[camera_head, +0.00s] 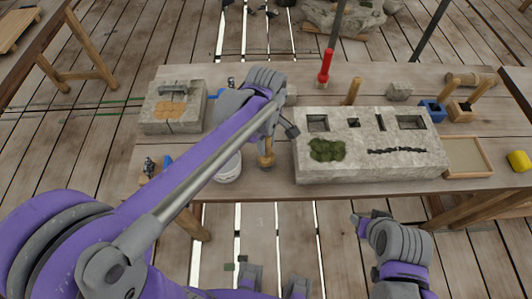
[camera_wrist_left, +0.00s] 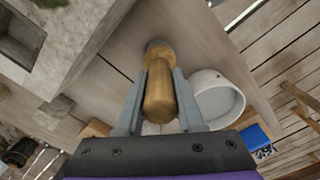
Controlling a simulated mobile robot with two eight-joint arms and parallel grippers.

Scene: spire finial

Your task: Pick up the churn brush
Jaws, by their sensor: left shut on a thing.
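The churn brush shows in the left wrist view as a rounded wooden handle (camera_wrist_left: 159,95) with a darker end beyond the fingertips. In the head view its wooden part (camera_head: 266,158) shows at the table's front edge, just left of the large stone block. My left gripper (camera_wrist_left: 161,80) is shut on the handle, one finger on each side; in the head view the gripper (camera_head: 272,138) is partly hidden by its own wrist. My right gripper (camera_head: 362,224) is low in front of the table, away from the brush; its finger gap is not clear.
A white bucket (camera_head: 229,168) stands close left of the brush. The large stone block (camera_head: 370,172) with moss and square holes is close on the right. A smaller stone block (camera_head: 150,125) is at left. A red-handled tool (camera_head: 325,68) stands behind.

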